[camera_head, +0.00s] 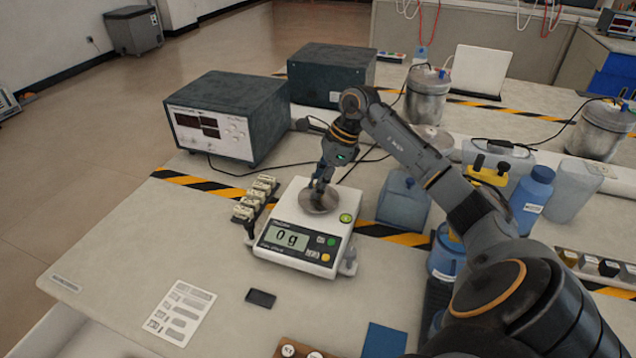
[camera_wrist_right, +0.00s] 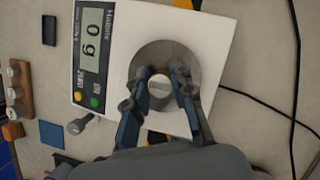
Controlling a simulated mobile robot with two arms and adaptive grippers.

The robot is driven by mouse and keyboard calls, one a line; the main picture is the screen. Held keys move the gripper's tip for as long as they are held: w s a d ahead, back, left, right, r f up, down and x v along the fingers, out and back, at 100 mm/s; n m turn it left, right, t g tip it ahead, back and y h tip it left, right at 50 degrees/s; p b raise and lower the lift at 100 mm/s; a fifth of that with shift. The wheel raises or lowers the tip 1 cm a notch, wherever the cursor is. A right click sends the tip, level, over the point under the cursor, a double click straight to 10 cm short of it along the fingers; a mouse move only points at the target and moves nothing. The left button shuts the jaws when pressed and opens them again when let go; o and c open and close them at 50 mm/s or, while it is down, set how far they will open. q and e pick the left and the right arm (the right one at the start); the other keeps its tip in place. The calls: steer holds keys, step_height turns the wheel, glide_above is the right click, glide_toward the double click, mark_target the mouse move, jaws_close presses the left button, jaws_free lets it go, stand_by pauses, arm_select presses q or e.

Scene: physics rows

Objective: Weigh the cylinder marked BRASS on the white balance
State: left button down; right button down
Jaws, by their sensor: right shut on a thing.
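The white balance (camera_head: 284,212) stands on the bench in the head view, its display reading 0 g. Its round metal pan (camera_head: 318,206) is bare apart from what is at my gripper; the balance also fills the upper middle of the right wrist view (camera_wrist_right: 118,48). My right gripper (camera_head: 320,186) is over the pan, pointing down. In the right wrist view its fingers (camera_wrist_right: 160,82) are shut on a small cylinder (camera_wrist_right: 159,88) with a pale round top. Its marking is too small to read. I cannot tell whether it touches the pan. My left gripper is not in view.
A wooden block with pale-topped cylinders (camera_wrist_right: 16,90) lies in front of the balance. A terminal strip (camera_head: 255,198) is left of the balance; a blue-grey container (camera_head: 404,202) is to its right. A dark instrument box (camera_head: 250,105) stands behind. Cables cross the bench nearby.

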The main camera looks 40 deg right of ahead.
steer(key=shift+f+b, duration=0.3)
steer(key=shift+f, duration=0.05)
stand_by(0.6)
steer(key=c, duration=1.1)
jaws_free()
steer(key=shift+o, duration=0.6)
steer(key=shift+o, duration=1.2)
steer(key=shift+r, duration=0.1)
steer(key=shift+r+p, duration=2.7)
steer(key=shift+r, duration=1.25)
